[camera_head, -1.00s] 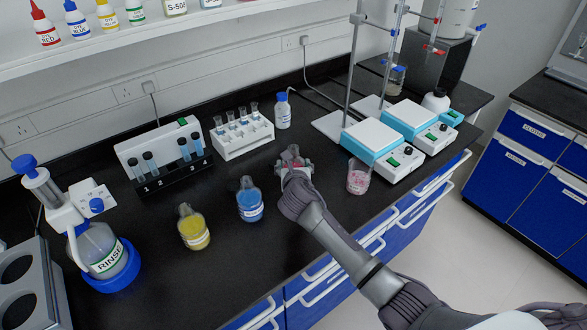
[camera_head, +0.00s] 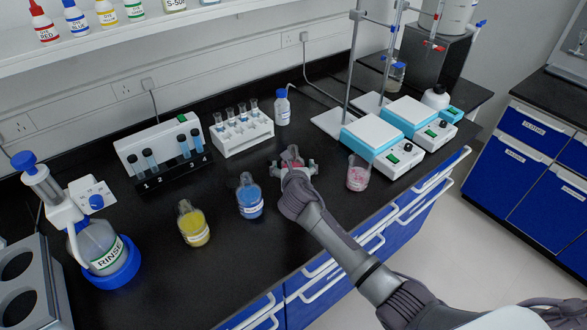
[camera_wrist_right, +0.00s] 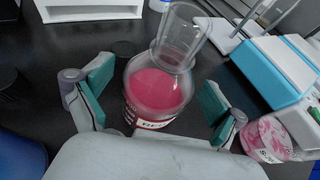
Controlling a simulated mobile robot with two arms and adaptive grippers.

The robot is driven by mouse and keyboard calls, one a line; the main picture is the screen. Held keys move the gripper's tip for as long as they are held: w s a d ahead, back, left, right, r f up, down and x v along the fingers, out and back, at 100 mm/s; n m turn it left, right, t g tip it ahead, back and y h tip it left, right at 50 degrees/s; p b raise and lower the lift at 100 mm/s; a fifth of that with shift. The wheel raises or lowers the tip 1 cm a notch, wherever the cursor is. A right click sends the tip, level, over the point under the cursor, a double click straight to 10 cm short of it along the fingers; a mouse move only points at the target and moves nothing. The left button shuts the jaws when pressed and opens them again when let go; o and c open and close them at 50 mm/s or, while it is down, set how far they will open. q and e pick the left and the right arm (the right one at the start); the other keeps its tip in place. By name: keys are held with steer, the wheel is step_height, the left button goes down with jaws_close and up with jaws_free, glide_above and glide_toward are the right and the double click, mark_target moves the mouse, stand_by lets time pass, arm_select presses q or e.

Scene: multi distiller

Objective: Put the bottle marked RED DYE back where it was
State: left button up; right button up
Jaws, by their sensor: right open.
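A clear glass bottle of red liquid (camera_wrist_right: 155,90) stands on the black bench, its label partly hidden but starting "RE". In the head view its top (camera_head: 291,154) shows just beyond my right gripper. My right gripper (camera_head: 296,168) is open, and its green-padded fingers (camera_wrist_right: 157,90) stand apart on either side of the bottle in the wrist view, with gaps visible. The bottle's lower part is hidden behind my gripper in the head view. A small red-labelled dropper bottle (camera_head: 44,24) stands on the shelf. My left gripper is not in view.
A blue-liquid bottle (camera_head: 250,197) and a yellow-liquid bottle (camera_head: 194,224) stand left of my right gripper. A beaker with pink contents (camera_head: 358,174) stands close on its right, before the hotplates (camera_head: 382,146). A white tube rack (camera_head: 242,136) stands behind. The bench's front edge is near my arm.

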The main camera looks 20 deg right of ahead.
steer(key=v, duration=1.2)
steer(key=shift+s, duration=0.1)
